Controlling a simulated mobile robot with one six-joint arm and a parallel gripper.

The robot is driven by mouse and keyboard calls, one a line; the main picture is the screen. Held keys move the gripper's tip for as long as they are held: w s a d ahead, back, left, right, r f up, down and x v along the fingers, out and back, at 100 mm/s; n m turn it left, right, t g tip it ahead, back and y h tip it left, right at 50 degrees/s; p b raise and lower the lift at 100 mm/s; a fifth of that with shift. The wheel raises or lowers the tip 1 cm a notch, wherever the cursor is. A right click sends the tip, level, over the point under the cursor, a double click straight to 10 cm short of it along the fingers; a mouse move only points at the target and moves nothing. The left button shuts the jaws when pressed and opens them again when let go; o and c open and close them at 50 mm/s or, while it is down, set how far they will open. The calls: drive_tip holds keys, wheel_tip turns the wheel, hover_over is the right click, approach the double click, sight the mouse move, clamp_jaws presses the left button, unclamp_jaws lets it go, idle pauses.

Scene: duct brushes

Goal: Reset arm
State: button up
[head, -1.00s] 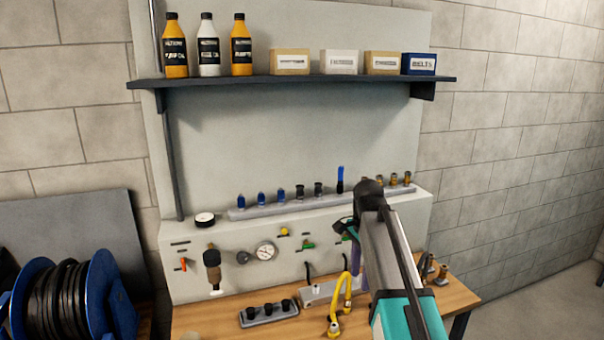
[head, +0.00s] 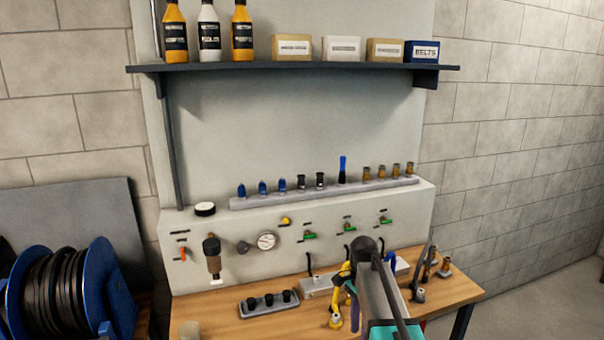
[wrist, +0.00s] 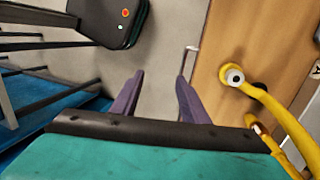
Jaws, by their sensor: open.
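My gripper (wrist: 161,88) is open in the wrist view, with two purple fingers apart and nothing between them. Below it, pale floor shows beside the edge of the wooden bench (wrist: 213,75). In the head view my arm reaches up from the bottom edge, right of the middle, in front of the bench (head: 225,325). Only part of the purple fingers shows there, beside the yellow hose (head: 345,297). The same hose shows at the right in the wrist view (wrist: 262,98). My arm hides part of the grey block (head: 318,286) behind it.
A rail (head: 325,194) holds several blue, black and brass-coloured pieces, one with a tall blue top (head: 343,167). Metal fittings (head: 444,267) stand at the right. A blue hose reel (head: 100,285) is at the left.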

drive_tip(key=s+f+n+g+b, duration=0.1)
drive_tip(key=s+f+b, duration=0.1)
drive_tip(key=s+f, duration=0.55)
drive_tip(key=s+f+g+b, duration=0.1)
drive_tip(key=s+f, duration=0.3)
drive_tip(key=f, duration=0.7)
drive_tip(key=s+f+n+g+b, duration=0.1)
drive_tip(key=s+f+b, duration=0.1)
drive_tip(key=s+f, duration=0.5)
drive_tip(key=s+f+n+b, duration=0.3)
drive_tip(key=s+f+n, duration=0.9)
drive_tip(key=s+f, duration=0.6)
drive_tip(key=shift+s+f+n, duration=0.3)
drive_tip(key=shift+s+f, duration=0.05)
drive_tip(key=shift+f, duration=0.45)
